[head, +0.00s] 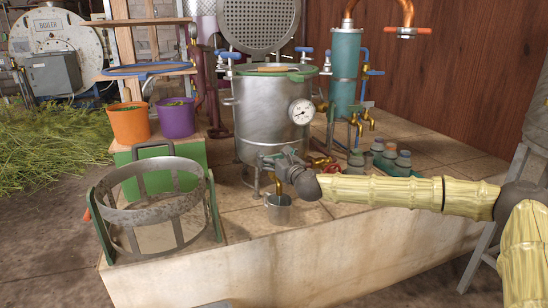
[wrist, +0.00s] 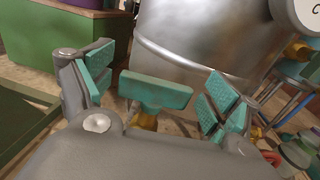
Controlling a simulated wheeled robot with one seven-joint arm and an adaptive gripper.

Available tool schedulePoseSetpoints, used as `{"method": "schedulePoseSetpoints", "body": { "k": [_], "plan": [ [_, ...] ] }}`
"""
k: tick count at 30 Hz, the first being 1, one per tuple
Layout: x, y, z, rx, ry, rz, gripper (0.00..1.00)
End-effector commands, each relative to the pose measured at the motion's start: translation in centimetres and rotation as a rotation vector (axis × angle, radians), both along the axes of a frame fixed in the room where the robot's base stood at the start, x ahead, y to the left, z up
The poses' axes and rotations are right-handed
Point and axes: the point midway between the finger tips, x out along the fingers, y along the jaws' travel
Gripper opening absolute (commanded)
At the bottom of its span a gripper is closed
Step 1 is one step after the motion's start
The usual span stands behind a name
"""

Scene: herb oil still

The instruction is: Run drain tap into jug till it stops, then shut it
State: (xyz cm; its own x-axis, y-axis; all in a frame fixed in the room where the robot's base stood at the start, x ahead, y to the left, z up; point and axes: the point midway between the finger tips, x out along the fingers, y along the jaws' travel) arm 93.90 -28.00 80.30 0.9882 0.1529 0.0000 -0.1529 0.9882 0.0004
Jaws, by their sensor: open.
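The steel still pot (head: 265,125) stands on the tiled platform with a dial gauge on its side. A bent brass drain tap (head: 279,187) shows low at its front, partly hidden by my gripper. My gripper (head: 284,160) is open at the pot's lower front, around the tap's height. In the wrist view its teal-padded fingers (wrist: 158,92) are spread, with a bit of brass (wrist: 146,122) showing between them. I cannot tell whether they touch the tap.
A metal basket frame (head: 150,213) stands left of the jug. Orange (head: 129,122) and purple (head: 176,117) buckets sit on a green box behind it. Several small bottles (head: 390,160) and a teal column (head: 345,70) stand to the right. The platform's front is fairly clear.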

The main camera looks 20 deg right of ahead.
Motion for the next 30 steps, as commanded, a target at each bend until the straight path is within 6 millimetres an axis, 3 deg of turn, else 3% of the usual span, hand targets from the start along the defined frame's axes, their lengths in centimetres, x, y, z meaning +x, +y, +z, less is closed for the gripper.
{"method": "schedulePoseSetpoints", "body": {
  "k": [11, 18, 30],
  "plan": [
    [0.36, 0.09, 0.00, 0.000, 0.000, 0.001, 0.87],
    [0.35, 0.07, -0.01, 0.000, 0.000, 0.001, 0.44],
    [0.36, 0.03, -0.32, 0.000, 0.000, 0.037, 0.43]
  ]
}}
